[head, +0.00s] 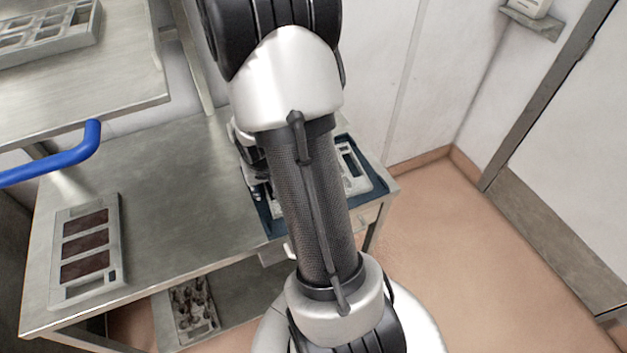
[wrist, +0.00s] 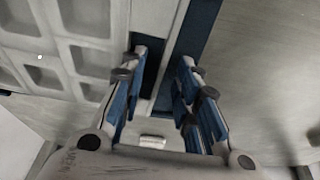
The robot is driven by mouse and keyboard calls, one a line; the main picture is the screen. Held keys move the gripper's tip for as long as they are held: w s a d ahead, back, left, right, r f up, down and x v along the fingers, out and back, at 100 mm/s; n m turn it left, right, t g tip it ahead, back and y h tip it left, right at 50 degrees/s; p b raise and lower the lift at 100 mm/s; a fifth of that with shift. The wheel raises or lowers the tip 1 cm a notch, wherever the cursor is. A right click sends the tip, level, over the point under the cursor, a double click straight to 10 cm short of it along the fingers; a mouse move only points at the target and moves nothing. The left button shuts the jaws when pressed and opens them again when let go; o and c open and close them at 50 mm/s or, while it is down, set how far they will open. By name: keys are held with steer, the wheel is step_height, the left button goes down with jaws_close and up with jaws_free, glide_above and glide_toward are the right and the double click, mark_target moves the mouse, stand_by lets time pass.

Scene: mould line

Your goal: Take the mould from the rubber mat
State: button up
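The dark blue rubber mat (head: 271,222) lies at the right end of the steel table, largely hidden behind my arm. A pale grey mould (head: 352,168) shows on it to the right of my arm. In the wrist view the mould (wrist: 88,52) fills the upper left, with several empty square cavities, and a strip of the blue mat (wrist: 203,32) runs beside it. My gripper (wrist: 163,72) is open, its fingers apart over the mould's edge and the mat. I cannot tell whether either finger touches the mould. In the head view my arm hides most of the gripper.
A mould with three dark brown fillings (head: 86,246) lies at the table's left end. The steel table (head: 180,180) is bare between. A blue handle (head: 60,165) juts out near a raised bench holding another mould (head: 45,38). A tray (head: 193,308) sits on the lower shelf.

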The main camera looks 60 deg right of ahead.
jaws_close()
stand_by(0.3)
steer(key=shift+r, duration=0.1)
